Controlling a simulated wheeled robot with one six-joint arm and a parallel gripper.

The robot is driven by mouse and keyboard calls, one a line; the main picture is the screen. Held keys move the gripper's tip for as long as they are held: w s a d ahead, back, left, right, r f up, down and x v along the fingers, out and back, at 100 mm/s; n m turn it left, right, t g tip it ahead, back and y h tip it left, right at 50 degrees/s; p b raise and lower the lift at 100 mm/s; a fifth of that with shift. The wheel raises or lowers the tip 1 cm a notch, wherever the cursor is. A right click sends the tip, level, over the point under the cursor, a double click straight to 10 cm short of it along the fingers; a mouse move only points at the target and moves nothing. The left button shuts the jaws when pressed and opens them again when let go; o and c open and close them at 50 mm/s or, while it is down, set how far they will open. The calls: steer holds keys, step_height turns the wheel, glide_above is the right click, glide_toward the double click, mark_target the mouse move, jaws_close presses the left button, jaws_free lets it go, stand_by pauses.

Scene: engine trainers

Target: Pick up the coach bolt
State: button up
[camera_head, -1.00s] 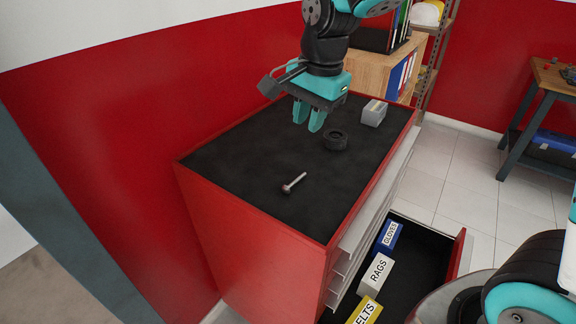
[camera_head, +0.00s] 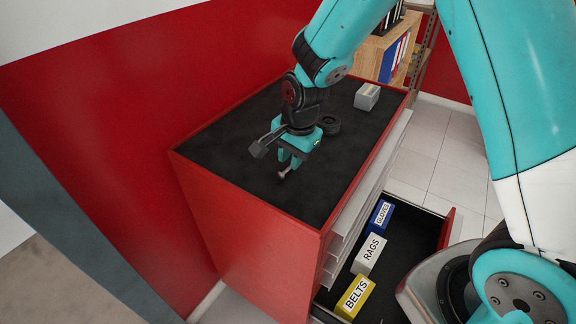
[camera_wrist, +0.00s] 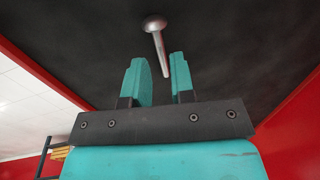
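The coach bolt (camera_wrist: 157,38) is a grey metal bolt with a round domed head. In the head view the bolt (camera_head: 283,174) lies on the black top of the red cabinet, its shank partly hidden by my gripper. My gripper (camera_head: 290,163) has teal fingers and points down just over the bolt. In the wrist view my gripper (camera_wrist: 163,75) is open. The shank's end lies between the two fingertips in the picture, and the head sticks out beyond them. I see a gap on both sides of the shank, so it is not gripped.
A black ring-shaped part (camera_head: 328,125) is close behind my gripper on the cabinet top (camera_head: 225,140). A grey box (camera_head: 367,96) stands at the back right. An open drawer holds boxes labelled gloves (camera_head: 380,216), rags (camera_head: 369,254) and belts (camera_head: 354,297).

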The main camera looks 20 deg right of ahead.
steer(key=shift+w+f, duration=0.25)
steer(key=shift+f, duration=1.05)
jaws_close()
